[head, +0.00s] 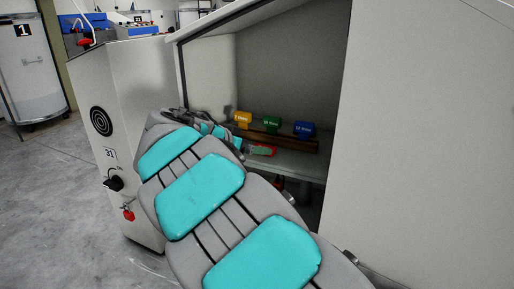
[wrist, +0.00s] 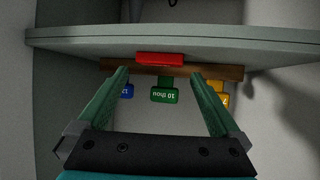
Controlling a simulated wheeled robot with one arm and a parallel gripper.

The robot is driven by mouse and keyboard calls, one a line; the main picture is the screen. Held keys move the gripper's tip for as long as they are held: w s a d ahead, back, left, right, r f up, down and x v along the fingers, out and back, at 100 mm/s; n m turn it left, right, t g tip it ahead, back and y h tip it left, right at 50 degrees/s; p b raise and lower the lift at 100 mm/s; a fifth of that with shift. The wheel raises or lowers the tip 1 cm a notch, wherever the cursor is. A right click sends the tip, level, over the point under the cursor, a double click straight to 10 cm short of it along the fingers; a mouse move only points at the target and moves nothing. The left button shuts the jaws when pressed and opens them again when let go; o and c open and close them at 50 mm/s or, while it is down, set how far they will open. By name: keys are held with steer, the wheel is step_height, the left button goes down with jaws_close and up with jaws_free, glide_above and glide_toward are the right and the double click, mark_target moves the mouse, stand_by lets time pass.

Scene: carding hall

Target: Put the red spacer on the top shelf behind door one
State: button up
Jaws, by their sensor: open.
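The red spacer (head: 263,150) lies on the grey shelf inside the open cabinet, in front of the wooden rack. The wrist view is upside down; there the red spacer (wrist: 159,58) sits at the shelf, just beyond the fingertips and between their lines. My gripper (wrist: 160,74) is open and empty, its green fingers apart. In the head view my arm reaches into the cabinet and largely hides the gripper. A white unit with a sign "1" (head: 23,30) stands at the far left; its front looks closed. No shelf behind it is visible.
A wooden rack (head: 270,138) holds yellow (head: 242,119), green (head: 272,124) and blue (head: 304,129) tagged spacers. The cabinet shelf (wrist: 230,39) and side walls are close around my gripper. A panel with a knob (head: 115,182) stands left of my arm. Floor at left is clear.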

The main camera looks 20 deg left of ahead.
steer(key=v, duration=0.8)
steer(key=shift+s, duration=0.2)
